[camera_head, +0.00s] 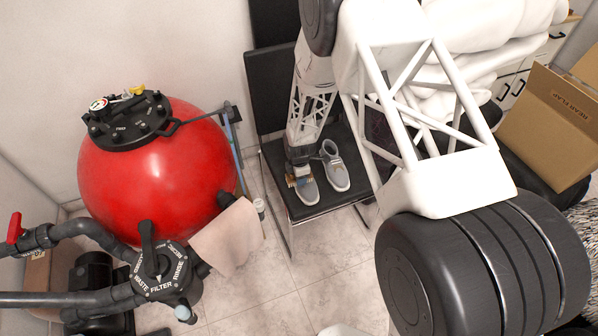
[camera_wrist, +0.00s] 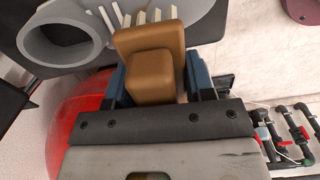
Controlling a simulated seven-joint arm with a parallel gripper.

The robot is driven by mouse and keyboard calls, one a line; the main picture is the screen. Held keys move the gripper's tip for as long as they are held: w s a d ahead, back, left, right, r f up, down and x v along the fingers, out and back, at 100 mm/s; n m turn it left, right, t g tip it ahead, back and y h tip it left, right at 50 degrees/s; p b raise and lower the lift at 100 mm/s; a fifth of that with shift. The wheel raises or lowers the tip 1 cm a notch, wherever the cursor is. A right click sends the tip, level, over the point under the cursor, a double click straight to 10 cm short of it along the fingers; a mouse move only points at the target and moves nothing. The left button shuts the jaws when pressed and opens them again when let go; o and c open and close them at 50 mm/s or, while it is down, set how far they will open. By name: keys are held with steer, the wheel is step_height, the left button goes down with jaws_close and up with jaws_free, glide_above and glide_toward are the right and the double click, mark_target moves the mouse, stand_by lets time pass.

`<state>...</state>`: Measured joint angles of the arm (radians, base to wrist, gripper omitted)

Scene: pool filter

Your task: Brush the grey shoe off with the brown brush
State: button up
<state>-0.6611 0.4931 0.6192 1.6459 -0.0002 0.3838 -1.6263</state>
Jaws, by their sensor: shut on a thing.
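Two grey shoes stand side by side on a black chair seat in the head view, the left shoe (camera_head: 308,191) and the right shoe (camera_head: 337,174). My gripper (camera_head: 299,170) is above the left shoe, and hides its heel and opening. It is shut on the brown brush (camera_head: 291,182), of which only a small part shows there. In the wrist view, the brown brush (camera_wrist: 150,40) is between the blue fingers of my gripper (camera_wrist: 157,80).
The black chair (camera_head: 318,207) stands against the wall. A red filter tank (camera_head: 165,180) with a valve and pipes is to its left, with a pale cloth (camera_head: 230,236) close by. An open cardboard box (camera_head: 548,125) is at right. Tiled floor (camera_head: 300,262) is free in front of the chair.

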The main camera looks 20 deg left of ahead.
mark_target(314, 182)
steer(key=shift+f, duration=0.85)
steer(key=shift+w+d+f, duration=0.5)
steer(key=shift+d+f, duration=0.15)
steer(key=shift+f, duration=0.15)
steer(key=shift+c, duration=0.4)
steer(key=shift+w+d+r, duration=0.25)
steer(key=shift+w+d, duration=0.25)
steer(key=shift+d, duration=0.05)
steer(key=shift+w+d+f, duration=0.15)
steer(key=shift+w+d, duration=0.05)
steer(key=shift+d, duration=0.1)
steer(key=shift+w+d, duration=0.25)
steer(key=shift+d, duration=0.05)
steer(key=shift+w+d+f, duration=0.1)
steer(key=shift+d, duration=0.05)
steer(key=shift+w+d, duration=0.35)
steer(key=shift+d, duration=0.05)
steer(key=shift+w+d, duration=0.15)
steer(key=shift+d, duration=0.05)
steer(key=shift+a, duration=0.15)
steer(key=shift+s+a, duration=0.75)
steer(key=shift+s+a+r, duration=0.1)
steer(key=shift+s+a, duration=0.6)
steer(key=shift+a, duration=0.15)
steer(key=shift+s+a+r, duration=0.1)
steer(key=shift+s+a, duration=0.55)
steer(key=shift+a, duration=0.2)
steer(key=shift+r, duration=4)
